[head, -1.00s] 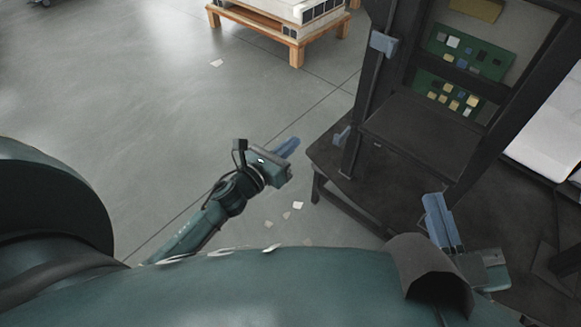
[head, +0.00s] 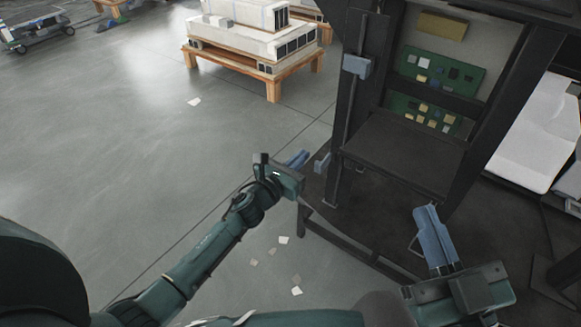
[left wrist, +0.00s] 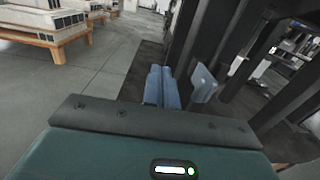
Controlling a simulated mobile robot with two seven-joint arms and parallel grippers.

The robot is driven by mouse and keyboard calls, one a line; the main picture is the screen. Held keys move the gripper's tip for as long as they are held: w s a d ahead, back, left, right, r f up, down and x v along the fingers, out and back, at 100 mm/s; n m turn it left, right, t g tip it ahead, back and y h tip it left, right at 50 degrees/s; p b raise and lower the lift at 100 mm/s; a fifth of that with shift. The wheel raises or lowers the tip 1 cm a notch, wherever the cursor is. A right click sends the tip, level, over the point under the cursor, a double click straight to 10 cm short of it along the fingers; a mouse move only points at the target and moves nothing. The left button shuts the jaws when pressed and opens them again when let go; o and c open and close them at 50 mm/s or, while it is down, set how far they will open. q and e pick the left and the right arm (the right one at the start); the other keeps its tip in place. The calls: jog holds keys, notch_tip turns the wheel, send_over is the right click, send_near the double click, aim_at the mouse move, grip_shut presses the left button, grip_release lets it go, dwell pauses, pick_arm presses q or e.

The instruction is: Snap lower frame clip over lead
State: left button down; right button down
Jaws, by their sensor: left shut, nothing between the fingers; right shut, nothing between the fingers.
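A dark upright frame (head: 345,35) stands right of centre in the head view. A thin lead (head: 349,115) seems to run down its left post. A blue-grey upper clip (head: 357,66) sits on that post. The lower frame clip (head: 322,163) sticks out to the left near the post's foot; it shows in the left wrist view (left wrist: 204,83) as a tilted flap. My left gripper (head: 299,158) is shut and empty, just left of the lower clip; contact is unclear. My right gripper (head: 428,212) is shut and empty in front of the frame.
Green circuit boards (head: 440,72) are mounted inside the frame, above a dark shelf (head: 405,150). A pallet with pale blocks (head: 240,40) stands at the back left. Paper scraps (head: 283,240) lie on the floor. A white-topped surface (head: 535,130) is at the right. The left floor is open.

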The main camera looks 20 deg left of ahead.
pick_arm(q)
jog(key=shift+w+d, duration=0.15)
jog(key=shift+w, duration=0.05)
pick_arm(e)
jog(key=shift+w+r, duration=0.1)
jog(key=shift+r, duration=0.2)
jog(key=shift+f, duration=0.15)
